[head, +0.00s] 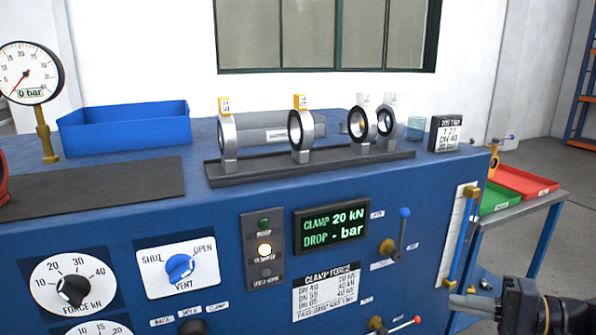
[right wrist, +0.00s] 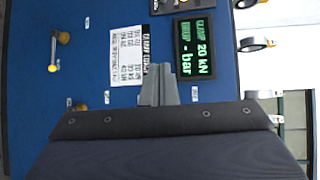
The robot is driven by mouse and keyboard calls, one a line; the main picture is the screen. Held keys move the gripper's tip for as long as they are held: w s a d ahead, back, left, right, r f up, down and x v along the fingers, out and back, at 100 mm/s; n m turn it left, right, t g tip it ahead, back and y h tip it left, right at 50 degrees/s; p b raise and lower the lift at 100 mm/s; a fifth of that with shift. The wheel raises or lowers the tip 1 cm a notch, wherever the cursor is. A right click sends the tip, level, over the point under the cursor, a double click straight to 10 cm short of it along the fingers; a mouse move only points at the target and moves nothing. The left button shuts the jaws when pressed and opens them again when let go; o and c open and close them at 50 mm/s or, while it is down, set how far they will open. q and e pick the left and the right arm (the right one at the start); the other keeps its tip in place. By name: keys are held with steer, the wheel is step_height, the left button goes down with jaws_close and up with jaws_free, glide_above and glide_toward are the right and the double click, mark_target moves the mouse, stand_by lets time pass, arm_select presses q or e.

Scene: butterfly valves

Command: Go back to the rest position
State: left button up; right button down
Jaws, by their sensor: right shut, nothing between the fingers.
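My right gripper (head: 458,303) is at the lower right of the head view, in front of the blue test bench (head: 225,205). Its grey fingers are closed together with nothing between them. In the right wrist view the shut fingers (right wrist: 157,84) point at the bench's front panel, below the green-lit display (right wrist: 194,47) and the clamp force label (right wrist: 130,55). I cannot tell the exact gap to the panel. My left gripper is in neither view.
A lever with a blue knob (head: 404,213) and one with a red knob (head: 417,320) stick out from the panel near my right gripper. A side table with a red tray (head: 528,181) and a green tray (head: 495,197) stands at right. Valve rings stand on the bench rail (head: 300,168).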

steer(key=s+a+f+n+g+h, duration=0.1)
steer(key=s+a+f+n+h, duration=0.3)
steer(key=s, duration=0.6)
steer(key=s+a+f+n+g+h, duration=0.1)
steer(key=s+a+f+h, duration=0.5)
steer(key=s, duration=0.4)
step_height(320, 180, up, 16)
steer(key=d+p, duration=0.1)
steer(key=p, duration=1.5)
steer(key=shift+w+h+p, duration=0.25)
steer(key=shift+h+p, duration=0.05)
steer(key=shift+p, duration=0.05)
steer(key=shift+d, duration=0.1)
